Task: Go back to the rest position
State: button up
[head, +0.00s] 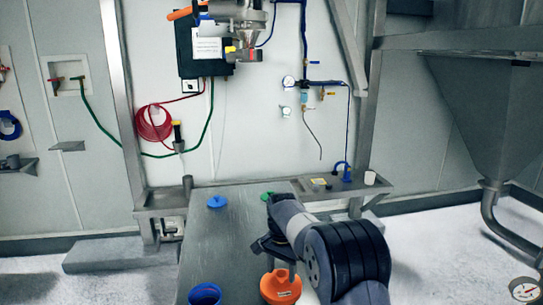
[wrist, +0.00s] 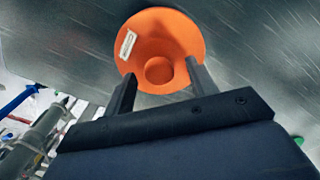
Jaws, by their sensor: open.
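My gripper (head: 268,246) is at the end of my arm, above the metal table (head: 235,240). In the wrist view my gripper (wrist: 160,74) is open, its two dark fingers apart with nothing held between them. An orange round piece with a knob and a white label (head: 281,288) is on the table near the front. It also shows in the wrist view (wrist: 165,35), beyond the fingertips, with its knob seen between the fingers. I cannot tell the exact gap between fingers and knob.
A blue round container (head: 205,294) is at the table's front left. A blue piece (head: 217,201) and a partly hidden green piece (head: 267,196) are farther back. A white cup (head: 370,179) stands on the wall shelf. A metal hopper (head: 480,110) is at right. The middle-left of the table is clear.

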jog(key=shift+s+r+p, duration=0.1)
jog(key=shift+r+p, duration=0.4)
jog(key=shift+r, duration=0.9)
